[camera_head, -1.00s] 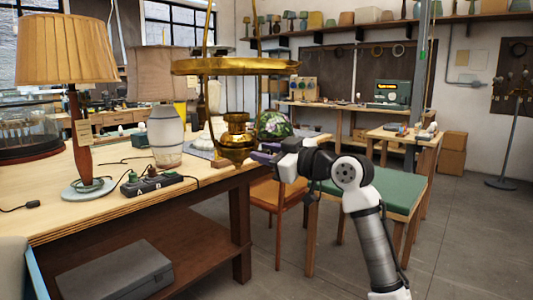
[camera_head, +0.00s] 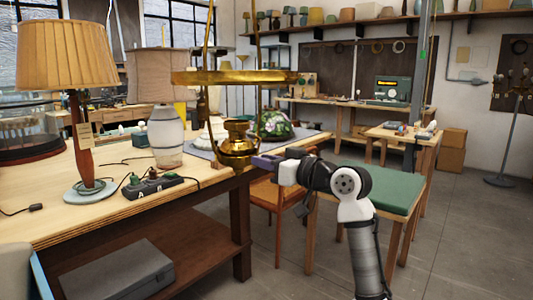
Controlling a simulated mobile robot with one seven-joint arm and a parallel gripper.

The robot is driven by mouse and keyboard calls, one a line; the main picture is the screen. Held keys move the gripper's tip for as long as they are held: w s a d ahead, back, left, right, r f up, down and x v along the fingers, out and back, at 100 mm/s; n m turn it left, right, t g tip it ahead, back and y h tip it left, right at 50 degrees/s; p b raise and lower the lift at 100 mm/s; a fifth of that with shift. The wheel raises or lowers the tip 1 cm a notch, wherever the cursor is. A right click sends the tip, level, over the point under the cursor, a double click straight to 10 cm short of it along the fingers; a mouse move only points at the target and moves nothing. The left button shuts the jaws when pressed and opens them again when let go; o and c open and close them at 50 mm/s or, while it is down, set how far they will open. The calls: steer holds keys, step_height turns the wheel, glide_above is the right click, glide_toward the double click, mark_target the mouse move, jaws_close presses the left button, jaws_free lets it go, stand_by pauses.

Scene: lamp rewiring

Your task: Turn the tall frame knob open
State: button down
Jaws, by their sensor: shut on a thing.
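The tall brass frame (camera_head: 232,77) hangs in front of the workbench, with a wide ring on upright rods and a round brass burner body (camera_head: 238,145) below it. The fingers are shut on the small knob there. The knob is hidden between the fingers and too small to make out, so I cannot tell how far it is turned.
The wooden workbench (camera_head: 110,205) holds a pleated-shade lamp (camera_head: 66,55), a second shaded lamp (camera_head: 165,135), a black power strip (camera_head: 153,188) and a coloured glass shade (camera_head: 274,125).

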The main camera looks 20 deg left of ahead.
steer(key=m+p, duration=0.3)
steer(key=m, duration=0.1)
steer(key=m+p, duration=0.2)
steer(key=shift+w+r+p, duration=0.1)
steer(key=shift+r+p, duration=0.15)
steer(key=shift+p, duration=0.1)
steer(key=m+p, duration=0.5)
steer(key=shift+f, duration=0.1)
steer(key=shift+f+m+p, duration=0.15)
steer(key=shift+m+p, duration=0.9)
steer(key=shift+m, duration=0.25)
steer(key=shift+f, duration=0.1)
steer(key=c, duration=1.3)
jaws_free()
steer(key=shift+w, duration=0.1)
steer(key=shift+o, duration=0.2)
steer(key=shift+d, duration=0.1)
steer(key=b+v, duration=0.3)
steer(key=v, duration=1)
steer(key=shift+d+b, duration=0.35)
steer(key=shift+b, duration=0.05)
